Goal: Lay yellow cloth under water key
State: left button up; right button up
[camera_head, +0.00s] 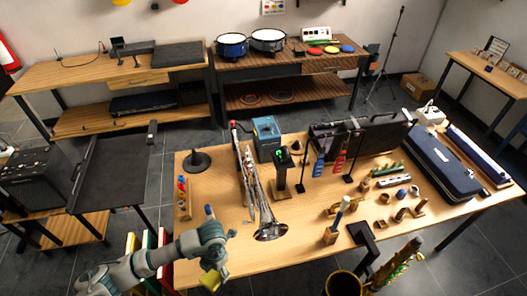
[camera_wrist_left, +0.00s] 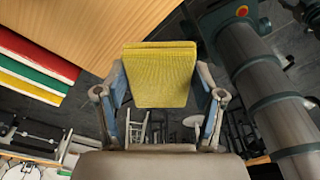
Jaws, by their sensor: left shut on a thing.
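The yellow cloth (camera_head: 211,280) is a small folded piece in my left gripper (camera_head: 214,274), at the front left of the table. In the left wrist view the cloth (camera_wrist_left: 160,82) is clamped between the two fingers of my left gripper (camera_wrist_left: 160,100). It hangs beyond the near edge of the wooden table (camera_head: 215,180), not lying on it. My right gripper is not in view.
Table surface left of the bell is clear. A saxophone (camera_head: 397,265) is at the front.

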pick_arm(q)
jog(key=w+r+m, duration=0.1)
jog(key=m, duration=0.1)
jog(key=w+m, duration=0.1)
jog(key=m, duration=0.2)
jog(key=w+a+r+m+t, duration=0.1)
jog(key=m, duration=0.1)
jog(key=shift+w+a+r+m+y, duration=0.1)
jog(key=shift+w+r+m+y, duration=0.1)
jog(key=shift+r+m+y, duration=0.15)
jog(key=w+a+r+m+t+h, duration=0.1)
jog(key=w+r+m, duration=0.3)
jog(key=m, duration=0.6)
jog(key=w+a+r+m+t, duration=0.1)
jog(key=w+r+m, duration=0.2)
jog(key=m, duration=0.8)
jog(key=shift+w+a+r+h, duration=0.3)
jog(key=shift+w+r+h, duration=0.05)
jog(key=shift+w+r, duration=0.05)
jog(key=shift+a+m, duration=0.25)
jog(key=shift+a, duration=0.05)
jog(key=shift+d, duration=0.15)
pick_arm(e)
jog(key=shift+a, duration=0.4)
